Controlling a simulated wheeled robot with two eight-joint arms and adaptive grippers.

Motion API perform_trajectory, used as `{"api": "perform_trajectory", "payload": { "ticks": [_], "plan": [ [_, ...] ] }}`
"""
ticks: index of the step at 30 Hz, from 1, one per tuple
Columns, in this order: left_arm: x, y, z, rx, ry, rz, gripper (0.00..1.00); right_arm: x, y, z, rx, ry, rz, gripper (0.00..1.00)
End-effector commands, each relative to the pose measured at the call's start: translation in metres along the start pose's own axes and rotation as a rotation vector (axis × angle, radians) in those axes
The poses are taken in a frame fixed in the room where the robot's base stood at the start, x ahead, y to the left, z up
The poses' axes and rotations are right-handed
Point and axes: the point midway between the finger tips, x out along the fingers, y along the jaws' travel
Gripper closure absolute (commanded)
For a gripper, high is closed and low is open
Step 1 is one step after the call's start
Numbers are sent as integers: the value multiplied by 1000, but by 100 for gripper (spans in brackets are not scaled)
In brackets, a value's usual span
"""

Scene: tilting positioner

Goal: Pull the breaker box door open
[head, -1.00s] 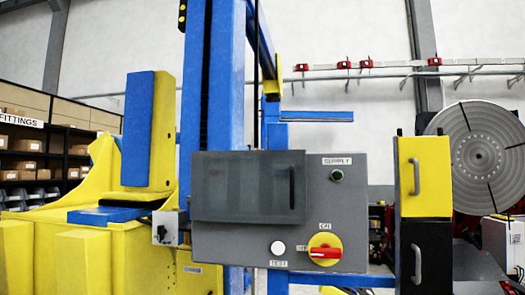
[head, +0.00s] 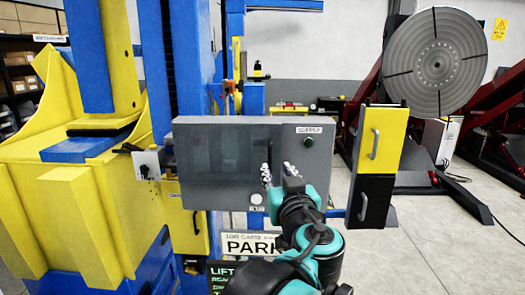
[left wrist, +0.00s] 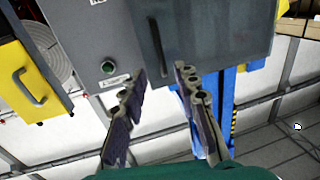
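The grey breaker box (head: 300,128) stands in front of me in the head view, its dark panel door (head: 215,160) shut on the left part of its front. The door's dark vertical handle (left wrist: 157,46) shows clearly in the left wrist view, where the picture is upside down. My left gripper (head: 278,172) is open and empty, in front of the box near the door's handle side. In the left wrist view its fingers (left wrist: 158,85) are spread apart, with the handle beyond the gap and not between them. The right gripper is not in view.
A green supply button (head: 309,142) and a white button (head: 256,199) are on the box; my gripper and arm hide the red switch. A yellow and black cabinet (head: 380,140) stands close on the right. Yellow and blue machinery (head: 75,190) fills the left.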

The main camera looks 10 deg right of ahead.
Motion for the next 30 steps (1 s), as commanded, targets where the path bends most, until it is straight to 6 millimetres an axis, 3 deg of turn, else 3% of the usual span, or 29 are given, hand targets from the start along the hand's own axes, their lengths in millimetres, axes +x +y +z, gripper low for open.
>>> {"api": "perform_trajectory", "payload": {
  "ticks": [12,23,27,30],
  "plan": [
    [63,-3,0,1,-2,-4,69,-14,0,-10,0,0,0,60],
    [69,-2,2,1,-2,-3,69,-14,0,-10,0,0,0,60],
    [69,-2,2,1,-2,-3,100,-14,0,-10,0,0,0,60],
    [69,-2,2,1,-2,-3,100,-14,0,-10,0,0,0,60]
  ]
}}
